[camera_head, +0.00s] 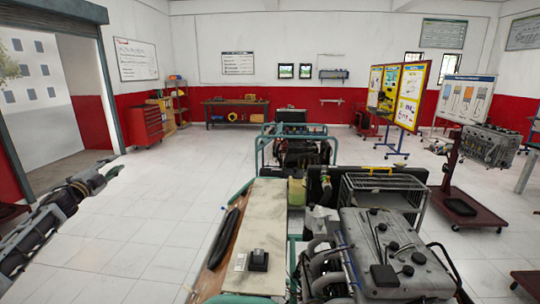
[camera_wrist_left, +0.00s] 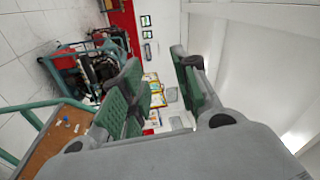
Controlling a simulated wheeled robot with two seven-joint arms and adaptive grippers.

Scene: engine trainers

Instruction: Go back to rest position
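My left gripper (camera_head: 98,177) is at the left of the head view, at the end of my arm that comes in from the left edge. It is held out over the tiled floor, clear of the benches. In the left wrist view its two green-padded fingers (camera_wrist_left: 160,78) stand apart with nothing between them, so it is open and empty. My right gripper is in neither view.
A workbench (camera_head: 262,215) stands in front, with a black case (camera_head: 224,238) and a small black box (camera_head: 258,260) on it. A large engine (camera_head: 390,250) is at the right front. An engine trainer (camera_head: 295,150) stands behind the bench. Floor at the left (camera_head: 150,215) is free.

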